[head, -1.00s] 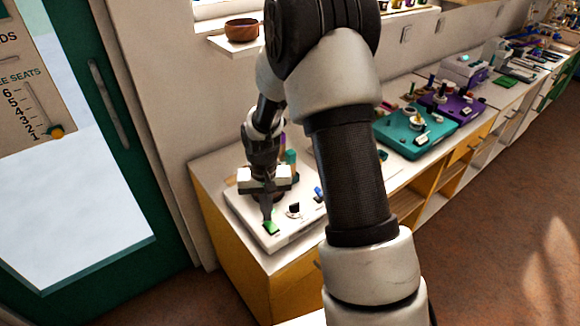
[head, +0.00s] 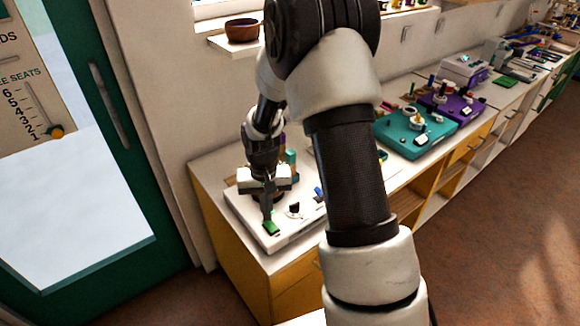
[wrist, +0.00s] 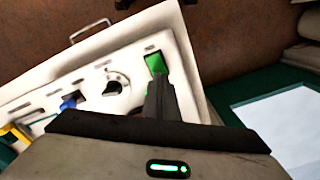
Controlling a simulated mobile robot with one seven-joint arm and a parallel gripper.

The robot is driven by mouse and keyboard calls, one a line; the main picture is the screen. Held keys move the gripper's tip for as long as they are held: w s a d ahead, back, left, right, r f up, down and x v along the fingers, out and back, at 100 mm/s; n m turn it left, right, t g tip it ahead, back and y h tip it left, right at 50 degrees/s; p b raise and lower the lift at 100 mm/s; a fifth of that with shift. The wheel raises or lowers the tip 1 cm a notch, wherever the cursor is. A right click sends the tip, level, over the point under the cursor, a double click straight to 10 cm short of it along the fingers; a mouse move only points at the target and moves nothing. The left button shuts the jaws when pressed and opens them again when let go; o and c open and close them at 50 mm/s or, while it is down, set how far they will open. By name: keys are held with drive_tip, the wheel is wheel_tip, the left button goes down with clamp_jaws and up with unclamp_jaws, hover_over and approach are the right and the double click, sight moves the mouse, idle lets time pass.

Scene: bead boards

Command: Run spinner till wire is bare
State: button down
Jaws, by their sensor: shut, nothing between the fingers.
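A white bead board (head: 286,238) lies on the near end of the counter, under my arm. A green rocker or button (head: 271,228) sits at its front left corner. It also shows in the wrist view (wrist: 155,63), just past my fingertips. My gripper (head: 268,218) is shut and empty, pointing down with its tips at or very near the green piece; I cannot tell if they touch. A black knob (head: 294,208) and a blue part (head: 318,193) sit farther right on the board. My arm hides much of the board, and I cannot make out a spinner or wire.
A teal board (head: 400,140) and a purple board (head: 462,108) stand farther along the counter. A wooden bowl (head: 242,30) sits on the sill above. A green door (head: 130,190) stands at left.

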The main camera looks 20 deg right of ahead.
drive_tip(key=shift+f, duration=0.1)
idle(0.5)
drive_tip(key=shift+f+b, duration=0.6)
drive_tip(key=shift+f, duration=0.05)
drive_tip(key=shift+r+p, duration=1.75)
drive_tip(key=shift+r, duration=0.85)
